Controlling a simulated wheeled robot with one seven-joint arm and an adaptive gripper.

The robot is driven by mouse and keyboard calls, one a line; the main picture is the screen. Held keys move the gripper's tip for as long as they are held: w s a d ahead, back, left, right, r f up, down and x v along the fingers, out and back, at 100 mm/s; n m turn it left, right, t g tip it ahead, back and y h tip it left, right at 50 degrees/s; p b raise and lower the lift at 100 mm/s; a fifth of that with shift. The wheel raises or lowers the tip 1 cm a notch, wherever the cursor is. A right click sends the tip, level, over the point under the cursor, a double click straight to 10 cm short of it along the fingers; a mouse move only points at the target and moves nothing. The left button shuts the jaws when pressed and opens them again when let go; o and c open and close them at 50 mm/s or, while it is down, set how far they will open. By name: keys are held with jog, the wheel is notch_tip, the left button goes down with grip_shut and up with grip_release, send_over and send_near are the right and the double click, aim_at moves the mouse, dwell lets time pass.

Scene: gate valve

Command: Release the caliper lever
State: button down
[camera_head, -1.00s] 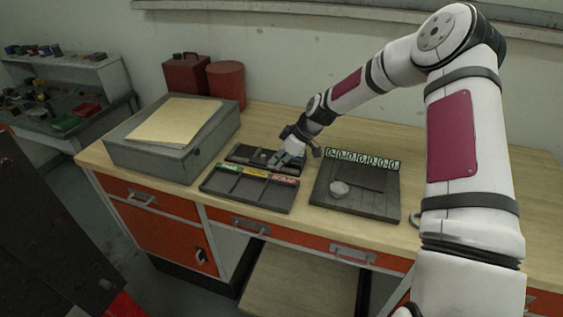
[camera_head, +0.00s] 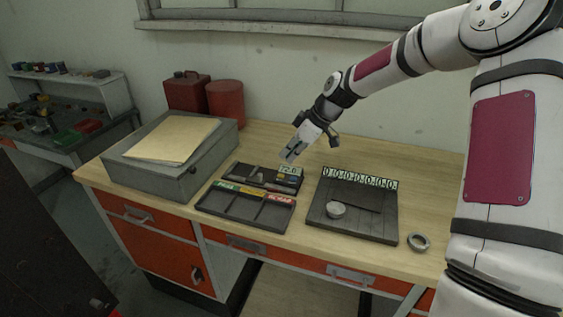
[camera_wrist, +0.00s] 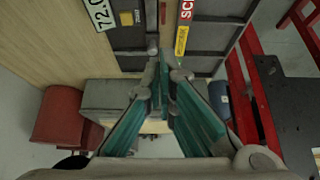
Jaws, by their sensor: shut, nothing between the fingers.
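The caliper station (camera_head: 262,177) is a dark block on the workbench, behind a sorting tray, with a small white number display (camera_head: 290,169) at its right end. In the wrist view the display (camera_wrist: 100,13) shows digits starting 72.0, cut by the frame edge, and part of the station (camera_wrist: 133,20) lies beside it. The lever cannot be made out clearly. My gripper (camera_head: 291,156) is above and behind the station's right part, apart from it. In the wrist view my gripper (camera_wrist: 167,62) has its fingertips together with nothing between them.
The sorting tray (camera_head: 245,210) has green, yellow and red labels. A dark board (camera_head: 365,222) with a row of zeros holds a pale round piece (camera_head: 335,209). A metal ring (camera_head: 418,242) lies to its right. A grey box (camera_head: 180,175) stands left, red containers (camera_head: 225,97) behind.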

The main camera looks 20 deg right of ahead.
jog(key=y, duration=0.1)
send_over(271, 192)
jog(key=d, duration=0.2)
jog(key=shift+t, duration=0.4)
jog(key=f, duration=0.6)
jog(key=shift+s+f, duration=0.1)
jog(key=shift+s, duration=0.1)
notch_tip(271, 192, down, 3)
jog(key=shift+f, duration=0.85)
jog(key=shift+s+d+f, duration=0.3)
jog(key=shift+d+f, duration=0.15)
jog(key=shift+f, duration=0.3)
